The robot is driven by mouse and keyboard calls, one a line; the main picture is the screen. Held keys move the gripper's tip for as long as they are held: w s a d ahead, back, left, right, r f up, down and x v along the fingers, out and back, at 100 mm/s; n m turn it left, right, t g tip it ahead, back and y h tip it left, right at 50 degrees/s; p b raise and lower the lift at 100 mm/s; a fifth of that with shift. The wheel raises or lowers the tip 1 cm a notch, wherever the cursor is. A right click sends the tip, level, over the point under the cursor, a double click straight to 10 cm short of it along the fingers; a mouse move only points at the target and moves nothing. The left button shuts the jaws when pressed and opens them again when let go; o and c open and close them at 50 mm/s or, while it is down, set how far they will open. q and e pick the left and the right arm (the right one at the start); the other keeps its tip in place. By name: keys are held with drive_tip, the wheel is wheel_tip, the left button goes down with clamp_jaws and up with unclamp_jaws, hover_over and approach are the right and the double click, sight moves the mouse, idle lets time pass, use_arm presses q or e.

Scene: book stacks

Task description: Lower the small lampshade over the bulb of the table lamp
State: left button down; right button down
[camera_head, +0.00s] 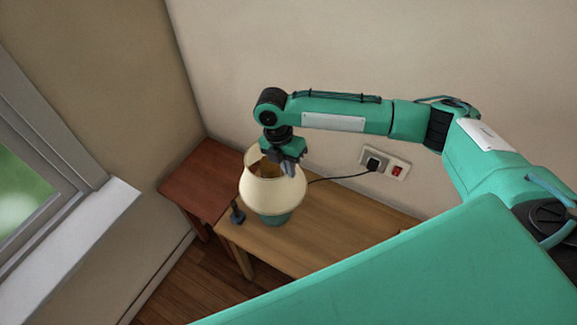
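The small cream lampshade (270,194) is around the top of the table lamp, whose teal base (275,219) shows just below it on the wooden table. I cannot tell whether the shade rests on the lamp or hangs slightly above it. The bulb is hidden inside the shade. My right gripper (288,167) points down at the right part of the shade's upper rim. Its grey fingers look close together and overlap the rim; whether they grip it is unclear. My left gripper is not in view.
The light wooden table (335,222) is clear to the right of the lamp. A reddish side table (198,182) adjoins at left. A small dark object (237,214) stands by the table's left edge. A cord runs to a wall socket (384,163). A window is at left.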

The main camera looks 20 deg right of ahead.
drive_tip(key=c, duration=1.6)
unclamp_jaws()
drive_tip(key=shift+o, duration=0.2)
drive_tip(key=shift+r, duration=0.1)
drive_tip(key=b+v, duration=0.4)
drive_tip(key=v, duration=0.9)
drive_tip(key=shift+r, duration=0.3)
